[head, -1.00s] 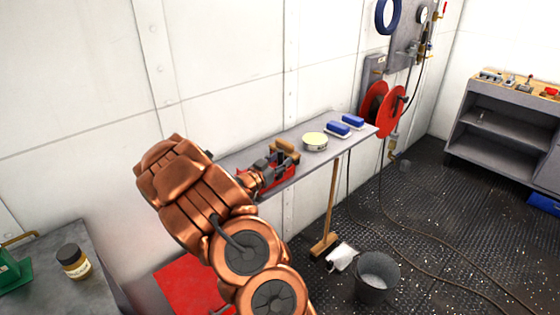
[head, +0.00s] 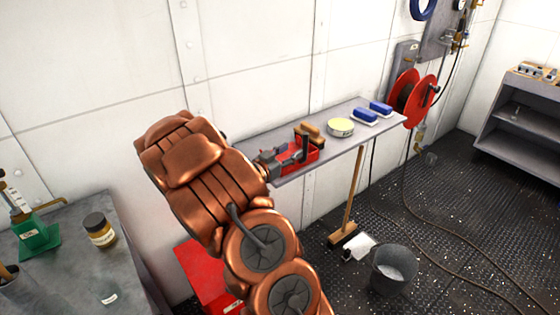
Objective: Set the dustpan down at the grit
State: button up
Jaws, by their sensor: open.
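A red, shallow tray-like thing (head: 316,153), which looks like the dustpan, sits near the left end of the grey wall shelf. My gripper (head: 294,155) is at its left side, with its dark fingers open and overlapping it in the picture. Whether they touch it I cannot tell. My copper arm hides part of the shelf's left end. Pale specks of grit (head: 462,213) are scattered over the dark riveted floor at the right, well away from my gripper.
The shelf (head: 345,151) also holds a wooden brush (head: 309,131), a round tin (head: 341,127) and two blue blocks (head: 372,113). Below are a broom (head: 352,195), a white item (head: 358,246) and a bucket (head: 393,270). A hose (head: 447,240) crosses the floor. A bench with a jar (head: 99,229) is at left.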

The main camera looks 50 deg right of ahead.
jog(key=shift+w+a+b, duration=0.15)
jog(key=shift+a+b, duration=0.15)
jog(key=shift+a, duration=1.9)
